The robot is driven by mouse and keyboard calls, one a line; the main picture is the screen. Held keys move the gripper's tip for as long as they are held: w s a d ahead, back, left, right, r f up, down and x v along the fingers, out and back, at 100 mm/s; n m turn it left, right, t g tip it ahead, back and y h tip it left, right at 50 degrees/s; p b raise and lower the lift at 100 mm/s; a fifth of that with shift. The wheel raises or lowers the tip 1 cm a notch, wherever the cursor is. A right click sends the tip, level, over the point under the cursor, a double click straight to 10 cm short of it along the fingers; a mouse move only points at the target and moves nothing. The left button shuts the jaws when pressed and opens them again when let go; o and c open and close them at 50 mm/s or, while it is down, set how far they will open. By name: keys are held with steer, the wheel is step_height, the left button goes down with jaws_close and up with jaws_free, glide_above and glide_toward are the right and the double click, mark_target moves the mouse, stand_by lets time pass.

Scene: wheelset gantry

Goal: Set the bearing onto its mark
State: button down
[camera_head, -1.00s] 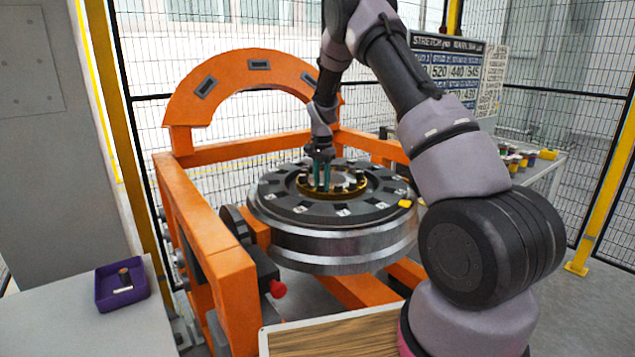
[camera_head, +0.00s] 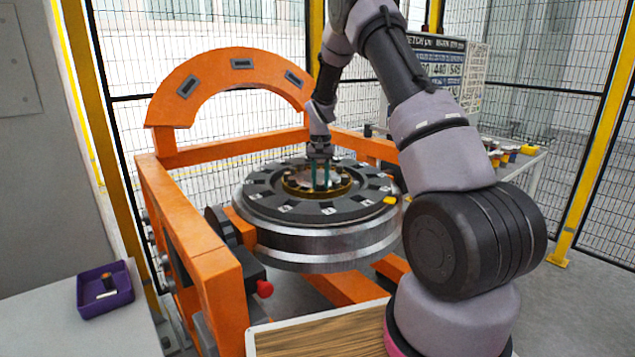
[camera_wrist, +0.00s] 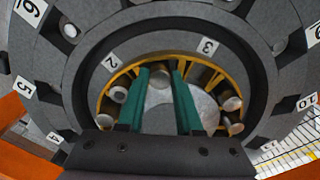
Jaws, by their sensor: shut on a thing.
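The bearing (camera_head: 345,188), a gold ring holding several steel rollers, lies at the middle of the big grey wheel (camera_head: 320,240). In the wrist view the bearing (camera_wrist: 112,84) curves around a pale round hub face, inside the wheel's dark ring with number labels. My gripper (camera_head: 321,186) points down at the bearing. Its two green fingers (camera_wrist: 167,75) reach the far part of the ring, with one roller showing between the tips, and are shut on the bearing. The near part of the bearing is hidden by my gripper. I cannot tell whether the bearing rests flat, and no distinct mark shows.
An orange frame (camera_head: 214,258) with an arch (camera_head: 240,64) surrounds the wheel. A purple tray (camera_head: 106,305) with a small part stands on a table at left. A wooden-topped board (camera_head: 320,335) lies in front. A yellow piece (camera_head: 390,200) sits on the wheel rim. Mesh fencing stands behind.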

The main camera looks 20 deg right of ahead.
steer(key=shift+d, duration=0.3)
stand_by(0.4)
steer(key=c, duration=0.6)
jaws_free()
steer(key=shift+o, duration=0.2)
step_height(320, 180, up, 11)
